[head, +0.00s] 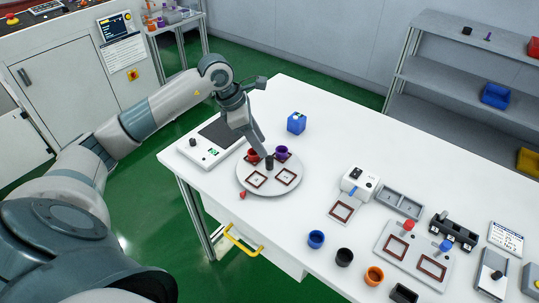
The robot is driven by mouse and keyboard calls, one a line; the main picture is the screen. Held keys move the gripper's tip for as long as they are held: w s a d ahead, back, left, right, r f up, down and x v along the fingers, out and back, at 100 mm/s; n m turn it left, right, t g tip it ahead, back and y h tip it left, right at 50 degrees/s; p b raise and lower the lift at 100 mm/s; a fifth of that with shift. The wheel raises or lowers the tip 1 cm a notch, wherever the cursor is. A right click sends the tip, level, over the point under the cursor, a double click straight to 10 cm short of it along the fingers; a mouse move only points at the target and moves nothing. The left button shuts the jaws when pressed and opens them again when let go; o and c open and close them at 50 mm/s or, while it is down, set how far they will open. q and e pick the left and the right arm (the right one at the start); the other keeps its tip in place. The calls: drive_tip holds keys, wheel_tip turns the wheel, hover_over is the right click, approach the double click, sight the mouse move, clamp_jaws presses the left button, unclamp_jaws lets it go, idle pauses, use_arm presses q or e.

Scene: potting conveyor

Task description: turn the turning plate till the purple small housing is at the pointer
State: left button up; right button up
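The round grey turning plate (267,191) lies on the white table, with square brown-framed places on it. The purple small housing (282,152) stands on the plate's far right side. A red housing (253,155) stands on the far left side. A dark knob (269,164) rises near the plate's middle. A small red pointer (242,195) sits at the plate's near left edge, away from the purple housing. My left gripper (262,152) reaches down over the plate, between the two housings and close to the knob. Its fingers are too small to tell open from shut. My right gripper is out of view.
A scale (208,148) lies left of the plate and a blue box (296,122) stands behind it. Blue (316,239), black (344,257) and orange (374,275) housings stand near the front edge. A white device (360,182) and fixtures fill the right. Table right of the blue box is clear.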

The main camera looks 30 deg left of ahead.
sight(269, 158)
use_arm(q)
drive_tip(key=p+x, duration=0.2)
drive_tip(key=x, duration=0.6)
clamp_jaws()
